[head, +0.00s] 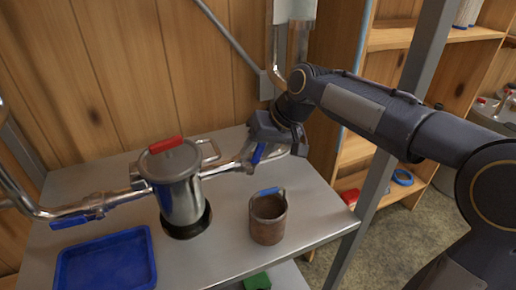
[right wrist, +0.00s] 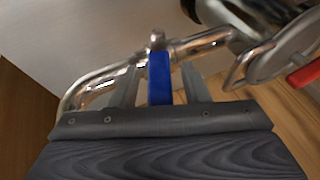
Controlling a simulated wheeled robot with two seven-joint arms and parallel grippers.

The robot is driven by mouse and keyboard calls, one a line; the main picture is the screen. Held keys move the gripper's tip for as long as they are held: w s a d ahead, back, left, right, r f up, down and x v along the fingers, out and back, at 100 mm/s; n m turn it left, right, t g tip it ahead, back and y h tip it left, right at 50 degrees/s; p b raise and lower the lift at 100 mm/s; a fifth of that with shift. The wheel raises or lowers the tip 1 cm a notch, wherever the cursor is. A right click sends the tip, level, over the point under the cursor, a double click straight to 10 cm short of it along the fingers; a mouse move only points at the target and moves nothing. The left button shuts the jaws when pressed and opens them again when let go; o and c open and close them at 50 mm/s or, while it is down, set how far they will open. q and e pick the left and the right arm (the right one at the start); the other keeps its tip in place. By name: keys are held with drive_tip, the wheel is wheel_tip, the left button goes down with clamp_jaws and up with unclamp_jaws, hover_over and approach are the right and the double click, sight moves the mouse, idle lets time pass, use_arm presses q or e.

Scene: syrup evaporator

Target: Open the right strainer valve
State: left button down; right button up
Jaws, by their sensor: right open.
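The right strainer valve has a blue lever handle (head: 258,153) on the steel pipe to the right of the strainer pot. In the right wrist view the blue handle (right wrist: 160,77) stands between the two fingers, lying across from the pipe (right wrist: 205,42). My right gripper (head: 262,140) is open around the handle, with a gap on both sides in the wrist view (right wrist: 160,88). The steel strainer pot (head: 178,190) has a lid with a red handle (head: 166,144). The left valve's blue handle (head: 77,219) lies along its pipe. My left gripper is not in view.
A blue tray (head: 106,262) and a rusty can with a blue-gripped handle (head: 268,220) stand on the metal table (head: 222,262). A grey post (head: 385,150) rises at the table's right. Wooden shelves (head: 396,38) stand behind it.

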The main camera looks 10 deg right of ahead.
drive_tip(key=v, duration=0.7)
drive_tip(key=shift+d+r+p, duration=0.15)
drive_tip(key=shift+r+p, duration=0.15)
drive_tip(key=shift+s, duration=0.1)
drive_tip(key=shift+c, duration=1.3)
drive_tip(key=a+h+p, duration=0.1)
drive_tip(key=a, duration=0.1)
drive_tip(key=s+a+r+h+p, duration=0.1)
drive_tip(key=a, duration=0.1)
drive_tip(key=s+a+g+h+p, duration=0.1)
drive_tip(key=a, duration=0.1)
drive_tip(key=shift+r+n, duration=0.25)
drive_tip(key=shift+n, duration=0.15)
clamp_jaws()
drive_tip(key=s+a+r+t+h+p, duration=0.2)
drive_tip(key=a+r+h+p, duration=0.1)
drive_tip(key=a+r+h, duration=0.3)
drive_tip(key=s+d+x, duration=0.1)
drive_tip(key=x, duration=1.2)
drive_tip(key=shift+d+m, duration=0.4)
